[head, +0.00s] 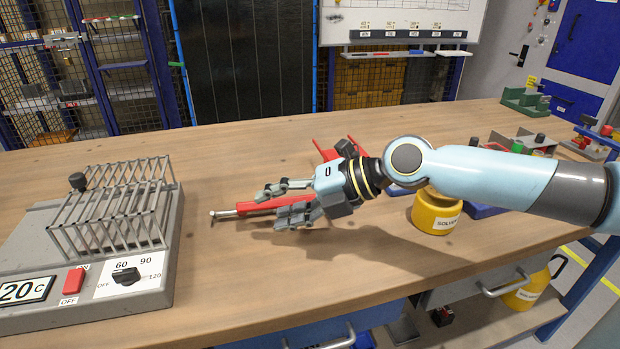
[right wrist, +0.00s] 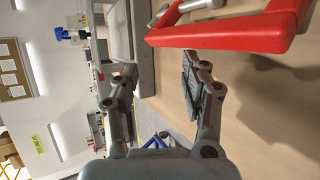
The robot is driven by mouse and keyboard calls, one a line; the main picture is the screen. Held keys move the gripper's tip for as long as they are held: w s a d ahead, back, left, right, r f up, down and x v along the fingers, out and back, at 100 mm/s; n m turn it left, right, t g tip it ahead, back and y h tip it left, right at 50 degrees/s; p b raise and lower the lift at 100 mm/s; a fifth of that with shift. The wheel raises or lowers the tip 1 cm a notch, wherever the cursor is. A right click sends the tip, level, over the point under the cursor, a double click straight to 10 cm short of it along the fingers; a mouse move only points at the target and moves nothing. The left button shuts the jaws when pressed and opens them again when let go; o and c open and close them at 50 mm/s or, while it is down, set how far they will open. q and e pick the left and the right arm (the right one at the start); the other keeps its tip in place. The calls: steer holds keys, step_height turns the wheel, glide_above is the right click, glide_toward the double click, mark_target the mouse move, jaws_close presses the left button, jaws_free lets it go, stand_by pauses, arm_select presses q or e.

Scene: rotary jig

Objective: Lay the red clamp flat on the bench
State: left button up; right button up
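The red clamp (head: 262,206) is at mid-bench in the head view, partly hidden by my right gripper. Its metal screw end points left, and red parts show behind the gripper. In the right wrist view, its red bar (right wrist: 220,37) and metal rod are just ahead of the fingertips. I cannot tell whether it lies fully flat. My right gripper (head: 286,200) is low over the bench, fingers apart, with the clamp's bar showing between them in the head view. In the right wrist view its fingers (right wrist: 158,80) are spread with no grip visible. My left gripper is out of view.
A grey hotplate unit with a wire rack (head: 170,262) stands at the left of the wooden bench (head: 250,280). A yellow solvent pot (head: 437,213) is under my right arm. Jigs and fixtures (head: 523,142) sit at the right. The bench front is clear.

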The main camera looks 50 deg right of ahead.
steer(key=v, duration=0.7)
steer(key=shift+s+r, duration=0.2)
steer(key=shift+s, duration=0.1)
steer(key=shift+d, duration=0.1)
